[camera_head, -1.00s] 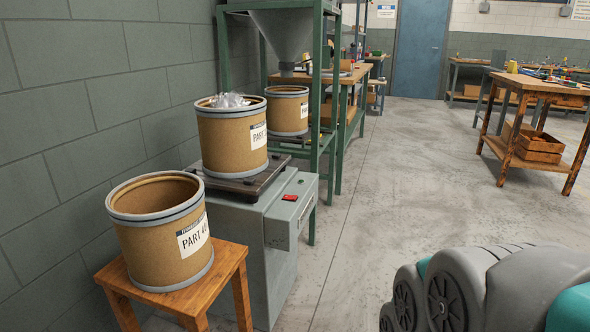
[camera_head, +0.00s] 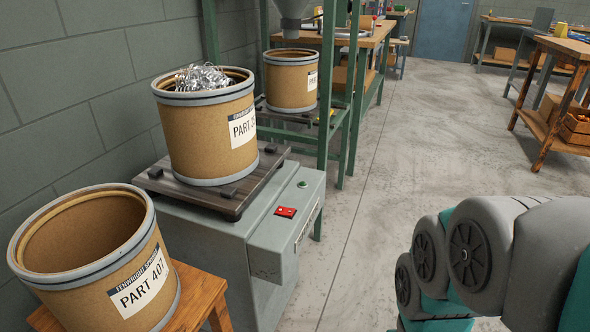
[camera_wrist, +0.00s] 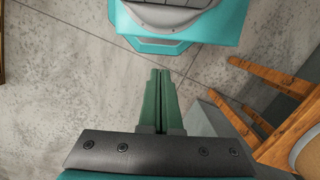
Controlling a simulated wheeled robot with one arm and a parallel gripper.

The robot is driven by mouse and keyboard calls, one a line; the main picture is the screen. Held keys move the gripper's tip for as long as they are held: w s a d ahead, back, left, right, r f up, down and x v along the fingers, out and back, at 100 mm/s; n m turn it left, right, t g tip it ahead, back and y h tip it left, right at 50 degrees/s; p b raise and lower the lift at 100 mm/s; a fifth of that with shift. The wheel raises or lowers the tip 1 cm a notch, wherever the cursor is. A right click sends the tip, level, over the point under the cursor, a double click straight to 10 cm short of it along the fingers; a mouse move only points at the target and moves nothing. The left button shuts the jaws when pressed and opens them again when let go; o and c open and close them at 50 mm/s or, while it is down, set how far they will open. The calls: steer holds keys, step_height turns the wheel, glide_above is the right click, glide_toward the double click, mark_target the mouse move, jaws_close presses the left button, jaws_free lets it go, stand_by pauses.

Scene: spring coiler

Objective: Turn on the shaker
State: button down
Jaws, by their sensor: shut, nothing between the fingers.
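The shaker (camera_head: 263,228) is a grey-green cabinet with a dark slatted platform (camera_head: 213,188) on top, left of centre in the head view. Its control box at the right end carries a red switch (camera_head: 286,212) and a small green button or lamp (camera_head: 302,184). A brown drum (camera_head: 210,140) full of silvery metal coils stands on the platform. My gripper (camera_wrist: 160,74) shows in the wrist view with its green fingers together, empty, above the concrete floor. It is out of sight in the head view, where only my arm shows at lower right.
An empty drum labelled PART 407 (camera_head: 143,289) stands on a wooden stool (camera_head: 205,291) at the near left. Another drum (camera_head: 291,82) stands behind the shaker under a green frame (camera_head: 328,100). The floor right of the shaker is open, with a wooden workbench (camera_head: 547,122) farther right.

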step_height(320, 180, up, 16)
steer(key=m+t+h, duration=0.2)
steer(key=m+t, duration=0.2)
steer(key=t, duration=0.1)
glide_above(292, 211)
steer(key=s+a, duration=0.3)
steer(key=shift+d+f, duration=0.2)
steer(key=shift+f, duration=0.1)
steer(key=x, duration=0.8)
steer(key=s+x, duration=0.1)
steer(key=x, duration=0.3)
steer(key=shift+a+f, duration=0.15)
steer(key=shift+f, duration=0.3)
steer(key=shift+f+p, duration=0.3)
steer(key=shift+f, duration=0.25)
steer(key=shift+f, duration=0.1)
